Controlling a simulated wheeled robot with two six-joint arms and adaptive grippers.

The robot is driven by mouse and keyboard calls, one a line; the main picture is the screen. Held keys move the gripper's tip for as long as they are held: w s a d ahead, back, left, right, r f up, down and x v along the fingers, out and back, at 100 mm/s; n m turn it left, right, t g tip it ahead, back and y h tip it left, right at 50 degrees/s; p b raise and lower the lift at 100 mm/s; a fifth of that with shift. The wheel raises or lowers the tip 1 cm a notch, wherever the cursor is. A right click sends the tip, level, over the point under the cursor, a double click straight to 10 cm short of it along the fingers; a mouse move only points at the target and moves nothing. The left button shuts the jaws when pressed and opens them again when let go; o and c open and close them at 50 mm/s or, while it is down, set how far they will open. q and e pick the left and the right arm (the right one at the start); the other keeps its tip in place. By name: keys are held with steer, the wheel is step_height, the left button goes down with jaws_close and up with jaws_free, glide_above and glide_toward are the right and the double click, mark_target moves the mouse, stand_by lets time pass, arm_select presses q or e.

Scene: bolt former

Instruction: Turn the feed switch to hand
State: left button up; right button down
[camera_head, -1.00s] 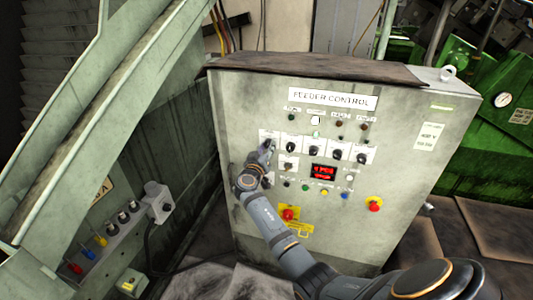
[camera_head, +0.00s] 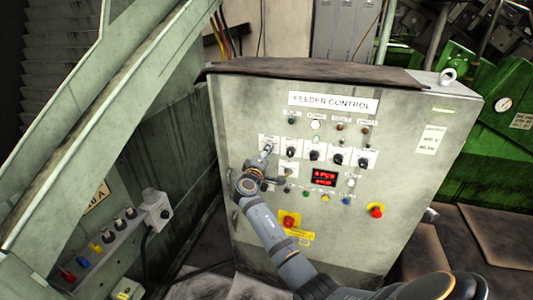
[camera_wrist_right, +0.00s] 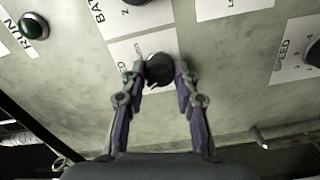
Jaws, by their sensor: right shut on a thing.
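The grey feeder control cabinet (camera_head: 400,200) stands in the middle of the head view. Rows of black rotary switches on white label plates sit on its front. In the right wrist view, my right gripper (camera_wrist_right: 159,80) is shut on a round black knob (camera_wrist_right: 158,68), one finger on each side. The knob's white plate (camera_wrist_right: 126,50) is partly covered, and its label cannot be read in full. The way the knob points cannot be told. My left gripper is not in view.
A red digital display (camera_head: 324,178) and coloured buttons lie right of the gripper. A red emergency stop (camera_head: 376,211) is farther right. A red switch on a yellow plate (camera_head: 289,221) is below. A green chute (camera_head: 100,120) rises at the left.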

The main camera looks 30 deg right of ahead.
steer(key=shift+n, duration=1.3)
steer(key=shift+p, duration=0.3)
steer(key=c, duration=1)
jaws_free()
steer(key=shift+a, duration=0.1)
steer(key=v, duration=0.7)
steer(key=shift+s+a, duration=0.15)
steer(key=shift+a, duration=0.05)
